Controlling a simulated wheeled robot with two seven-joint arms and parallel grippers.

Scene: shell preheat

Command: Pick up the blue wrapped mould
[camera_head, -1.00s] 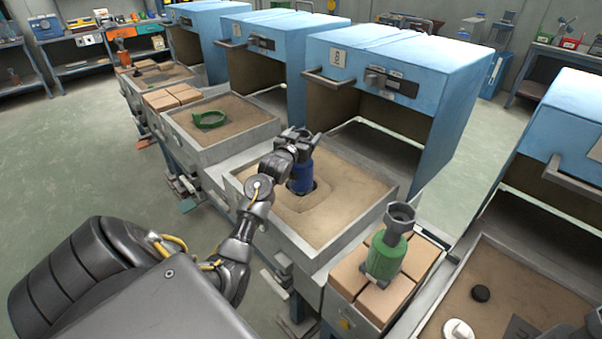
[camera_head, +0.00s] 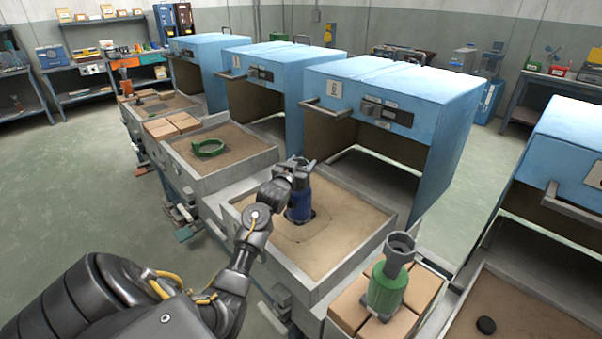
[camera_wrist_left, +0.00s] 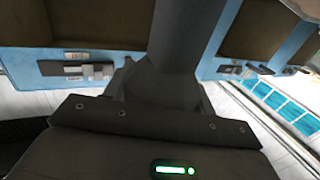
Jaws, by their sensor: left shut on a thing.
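The blue wrapped mould (camera_head: 299,205) stands upright in the sand tray (camera_head: 352,264) in front of the nearer blue oven, with a dark ring of sand or shadow around its base. My left gripper (camera_head: 301,170) is shut at the mould's upper end, above the blue part. In the left wrist view a dark grey cylindrical piece (camera_wrist_left: 185,45) fills the space in front of the gripper body, and the blue wrap does not show there. I cannot tell whether the mould's base is clear of the sand. My right gripper is out of view.
A green mould with a grey cup (camera_head: 387,288) stands on bricks (camera_head: 349,306) at the right front. The open blue oven (camera_head: 395,85) rises behind the blue mould. Another oven (camera_head: 570,150) stands at right.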

